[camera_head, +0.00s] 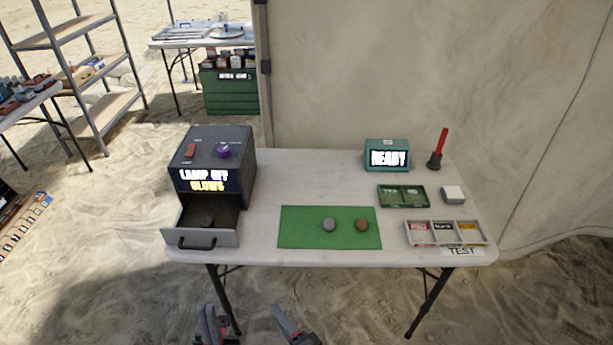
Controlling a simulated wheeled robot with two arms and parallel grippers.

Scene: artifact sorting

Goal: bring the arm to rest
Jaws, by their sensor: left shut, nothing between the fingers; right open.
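My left gripper (212,318) is at the bottom edge of the head view, below the table's front edge, shut and empty. My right gripper (292,324) is to its right, also in front of and below the table (335,257). It is open and empty, and partly cut off by the picture's edge. Both grippers are apart from the table and everything on it. Most of both arms is out of view.
A dark box (212,158) reading "LAMP OFF GLOWS" has its drawer (207,238) pulled out, with a dark round item inside. Grey (329,225) and brown (361,225) stones lie on a green mat (298,232). Trays, a "READY" display (388,157) and a red-handled tool (438,148) stand right.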

